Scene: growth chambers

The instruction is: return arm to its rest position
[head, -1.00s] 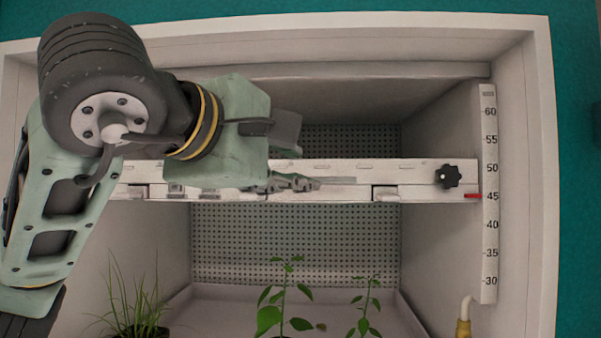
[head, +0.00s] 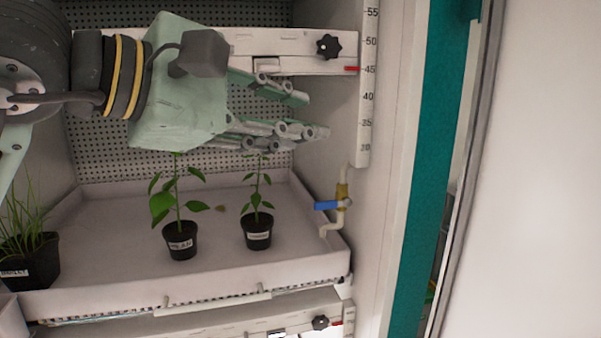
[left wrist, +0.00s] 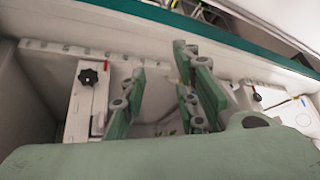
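My left arm comes in from the left in the head view. Its green-grey left gripper (head: 313,114) points right, in front of the growth chamber. The two fingers are apart, with nothing between them. The left wrist view shows the same spread fingers (left wrist: 162,65). In the head view the gripper is above the potted plants and apart from them, and it covers part of the white crossbar (head: 290,48) with the black knob (head: 328,47). My right gripper is not in view.
A white tray (head: 115,300) holds a grass pot (head: 30,262) and two leafy plants (head: 181,240) (head: 257,231). A blue-handled tap (head: 328,205) and a height scale (head: 368,90) are at the chamber's right wall. A teal strip (head: 420,170) lies beyond.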

